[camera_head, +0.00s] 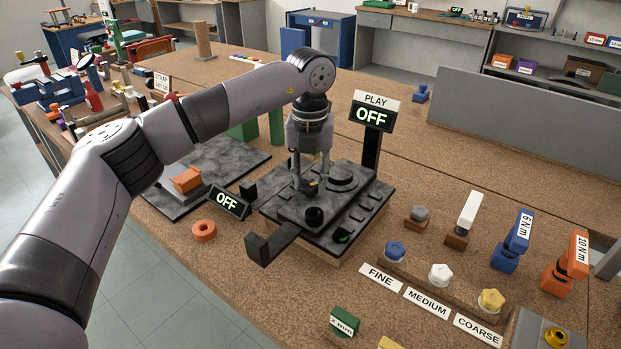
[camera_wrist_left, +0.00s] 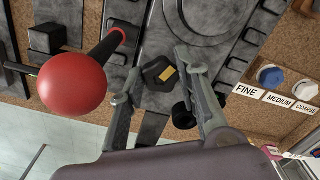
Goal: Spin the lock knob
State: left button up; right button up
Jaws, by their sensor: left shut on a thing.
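The lock knob looks like a small dark faceted knob with a yellow mark (camera_wrist_left: 160,74), on a dark machine plate. My left gripper (camera_head: 309,181) points down over the dark machine (camera_head: 290,213) on the bench. In the left wrist view its two fingers (camera_wrist_left: 158,78) stand on either side of the knob and are shut on it. My right gripper is in neither view.
A red ball handle (camera_wrist_left: 73,84) stands close beside the left finger. A black round knob (camera_wrist_left: 184,115) is near the other finger. The PLAY sign reading OFF (camera_head: 372,116) rises behind the machine.

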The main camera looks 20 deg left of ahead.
aim_at(310, 184)
pick_arm(q)
jog(key=shift+r+n, duration=0.1)
jog(key=shift+n, duration=0.3)
jog(key=o, duration=1.2)
notch_tip(310, 184, up, 12)
jog(key=shift+f, duration=0.1)
